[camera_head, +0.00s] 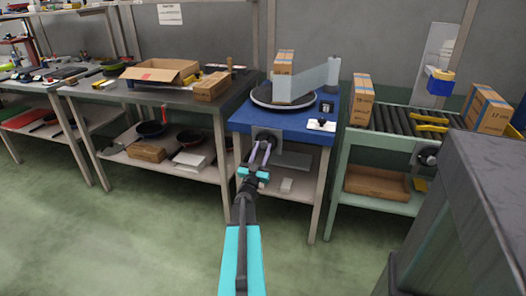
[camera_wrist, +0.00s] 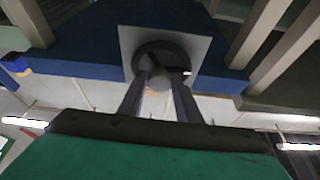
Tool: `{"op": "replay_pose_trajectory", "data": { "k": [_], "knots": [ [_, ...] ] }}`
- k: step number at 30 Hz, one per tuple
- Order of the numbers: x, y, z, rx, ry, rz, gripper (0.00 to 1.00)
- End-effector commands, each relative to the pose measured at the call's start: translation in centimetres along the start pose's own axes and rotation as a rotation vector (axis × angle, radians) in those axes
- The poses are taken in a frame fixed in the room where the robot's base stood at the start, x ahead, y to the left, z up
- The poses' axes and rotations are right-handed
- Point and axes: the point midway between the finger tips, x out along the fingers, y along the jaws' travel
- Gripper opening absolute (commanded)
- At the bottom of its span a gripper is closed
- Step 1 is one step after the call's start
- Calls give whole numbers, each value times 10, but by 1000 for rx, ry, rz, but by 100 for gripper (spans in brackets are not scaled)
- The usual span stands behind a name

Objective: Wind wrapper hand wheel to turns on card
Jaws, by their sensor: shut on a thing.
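The wrapper is a blue table (camera_head: 240,119) with a dark round turntable (camera_head: 262,101) bearing an upright brown carton (camera_head: 284,60). A pale film sheet (camera_head: 310,80) runs from the carton to a grey post (camera_head: 334,72). The dark hand wheel (camera_head: 273,134) is on the table's front face; the wrist view shows it as a dark ring (camera_wrist: 178,48) on a pale square plate (camera_wrist: 127,42). My gripper (camera_head: 264,146) reaches up to the wheel, its fingers (camera_wrist: 162,74) shut on part of it. The exact grip is partly hidden. A small white card (camera_head: 321,125) lies at the table's front right; its writing is unreadable.
A roller conveyor (camera_head: 395,118) with cartons (camera_head: 360,98) stands to the right. A dark workbench (camera_head: 165,92) with an open carton (camera_head: 160,71) stands left. A large dark block (camera_head: 470,200) fills the lower right. The green floor in front is clear. A paper notice (camera_head: 170,14) hangs on the wall.

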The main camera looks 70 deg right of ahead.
Motion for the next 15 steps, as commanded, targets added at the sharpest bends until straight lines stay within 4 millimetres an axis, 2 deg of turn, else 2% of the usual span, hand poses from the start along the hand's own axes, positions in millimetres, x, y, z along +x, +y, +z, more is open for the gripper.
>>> {"op": "replay_pose_trajectory", "data": {
  "k": [6, 14, 15],
  "knots": [
    [0, -1, 0, 67, 1, 28, 8],
    [0, 0, 0, 69, 1, 29, 8],
    [0, 0, 0, 69, 1, 29, 38]
  ]
}}
